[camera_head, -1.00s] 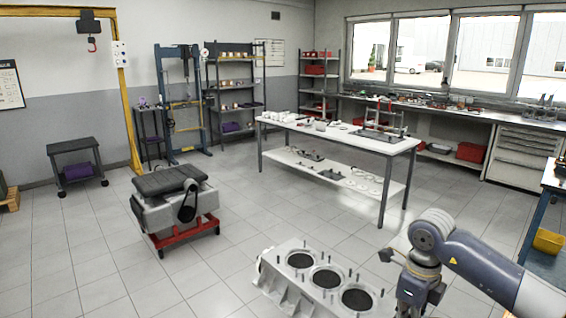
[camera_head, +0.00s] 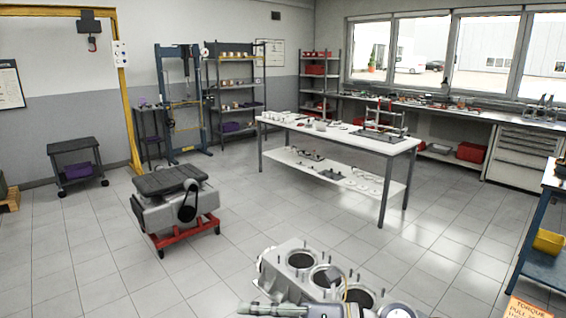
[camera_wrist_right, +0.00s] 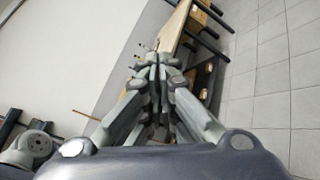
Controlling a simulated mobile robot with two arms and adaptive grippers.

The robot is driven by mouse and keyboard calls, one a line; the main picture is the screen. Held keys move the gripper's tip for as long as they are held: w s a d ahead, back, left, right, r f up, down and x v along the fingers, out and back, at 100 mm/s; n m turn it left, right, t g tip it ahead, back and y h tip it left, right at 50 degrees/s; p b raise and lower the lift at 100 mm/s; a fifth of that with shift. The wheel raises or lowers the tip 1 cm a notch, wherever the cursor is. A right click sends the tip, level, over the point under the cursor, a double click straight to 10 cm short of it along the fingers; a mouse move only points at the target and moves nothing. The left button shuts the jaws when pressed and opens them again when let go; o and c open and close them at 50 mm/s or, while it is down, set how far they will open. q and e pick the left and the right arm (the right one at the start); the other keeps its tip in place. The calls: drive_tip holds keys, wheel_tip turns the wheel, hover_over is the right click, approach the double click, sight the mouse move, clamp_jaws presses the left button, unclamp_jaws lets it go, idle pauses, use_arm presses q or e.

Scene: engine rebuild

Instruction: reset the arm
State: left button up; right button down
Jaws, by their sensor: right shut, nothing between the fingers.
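My right gripper (camera_head: 246,309) shows at the bottom edge of the head view, lying roughly level and pointing left, in front of the near side of the engine block (camera_head: 272,275). Part of my right arm covers the block's lower right. In the right wrist view the gripper's fingers (camera_wrist_right: 158,72) are closed together with nothing between them. A wooden-topped piece and dark parts lie beyond the fingertips there, blurred. My left gripper is not in view.
A grey engine part on a red wheeled stand (camera_head: 187,240) is at the left. A long white worktable (camera_head: 345,140) stands behind. A blue bench (camera_head: 535,262) with a yellow bin (camera_head: 548,243) is at the right edge. An orange torque sign (camera_head: 528,308) shows lower right. Open floor lies between.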

wheel_tip(320, 180, up, 6)
drive_tip(key=w+d+m+t+y, duration=0.1)
drive_tip(key=w+m+t+y, duration=0.15)
drive_tip(key=m+t, duration=0.4)
drive_tip(key=w+d+m+t+h, duration=0.4)
drive_tip(key=d+m+t+h, duration=0.5)
drive_tip(key=m, duration=0.6)
drive_tip(key=s+d+f+m+g+h, duration=0.3)
drive_tip(key=d+f+m+h, duration=0.9)
drive_tip(key=f, duration=0.5)
drive_tip(key=s+d+f+m+g+y, duration=0.1)
drive_tip(key=s+f+m+g, duration=0.1)
drive_tip(key=s+f+g, duration=0.45)
drive_tip(key=s+d+f+m+g, duration=0.15)
drive_tip(key=s+f, duration=0.25)
drive_tip(key=s, duration=0.6)
drive_tip(key=s+d+f+m+g+y, duration=0.1)
drive_tip(key=s+f+m+g, duration=0.25)
drive_tip(key=s+f, duration=0.35)
wheel_tip(320, 180, down, 26)
drive_tip(key=s+n+g, duration=0.1)
drive_tip(key=s, duration=0.1)
drive_tip(key=s+d+f+g, duration=0.1)
drive_tip(key=s+d+f, duration=0.2)
drive_tip(key=s+f, duration=1.3)
drive_tip(key=shift+s+b, duration=0.45)
drive_tip(key=shift+s, duration=0.15)
